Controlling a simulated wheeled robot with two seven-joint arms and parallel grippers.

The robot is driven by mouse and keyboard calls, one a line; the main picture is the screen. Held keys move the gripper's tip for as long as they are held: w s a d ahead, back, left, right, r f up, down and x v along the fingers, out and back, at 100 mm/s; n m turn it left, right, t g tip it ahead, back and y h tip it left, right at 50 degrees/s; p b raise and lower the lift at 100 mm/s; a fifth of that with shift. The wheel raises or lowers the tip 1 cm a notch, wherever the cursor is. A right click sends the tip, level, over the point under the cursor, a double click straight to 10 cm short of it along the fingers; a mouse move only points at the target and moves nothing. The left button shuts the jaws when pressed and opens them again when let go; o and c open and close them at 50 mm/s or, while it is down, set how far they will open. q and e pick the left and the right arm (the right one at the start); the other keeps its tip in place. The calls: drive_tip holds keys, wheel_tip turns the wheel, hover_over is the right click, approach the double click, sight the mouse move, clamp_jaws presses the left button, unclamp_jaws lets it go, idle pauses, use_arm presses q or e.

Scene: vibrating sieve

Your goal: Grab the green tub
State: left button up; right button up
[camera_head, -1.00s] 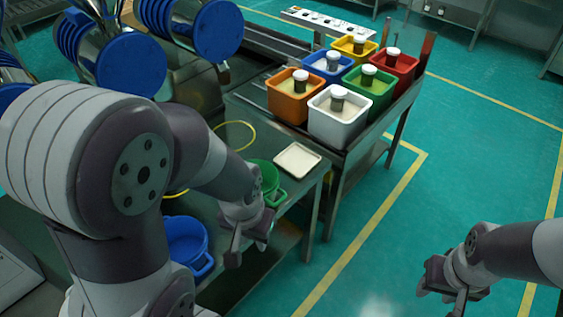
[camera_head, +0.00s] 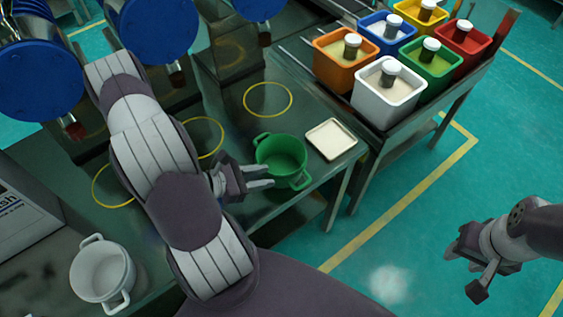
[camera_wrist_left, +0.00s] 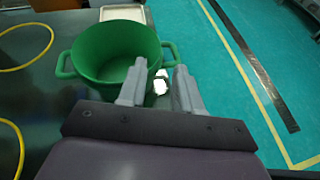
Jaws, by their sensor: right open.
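The green tub (camera_head: 283,158), round with two side handles, sits upright on the dark metal table near its front edge. It also shows in the left wrist view (camera_wrist_left: 112,50), just beyond my fingers. My left gripper (camera_head: 272,176) is open and empty at the tub's near left side. In the left wrist view its two fingers (camera_wrist_left: 160,70) point toward the tub's right wall and handle, the left finger overlapping the tub in the picture. I cannot tell whether they touch. My right gripper (camera_head: 464,272) is open and empty over the floor at the lower right.
A cream square tray (camera_head: 331,139) lies right of the tub. A white tub (camera_head: 101,272) stands at the lower left. Yellow rings (camera_head: 268,99) mark the table. A side rack holds several coloured bins (camera_head: 389,91) with white-capped jars. Blue-ended sieve machines (camera_head: 158,25) stand behind.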

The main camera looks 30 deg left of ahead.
sight(292, 173)
use_arm(q)
drive_tip(key=x, duration=0.8)
drive_tip(key=shift+w+d+f, duration=0.1)
drive_tip(key=shift+f, duration=0.1)
clamp_jaws()
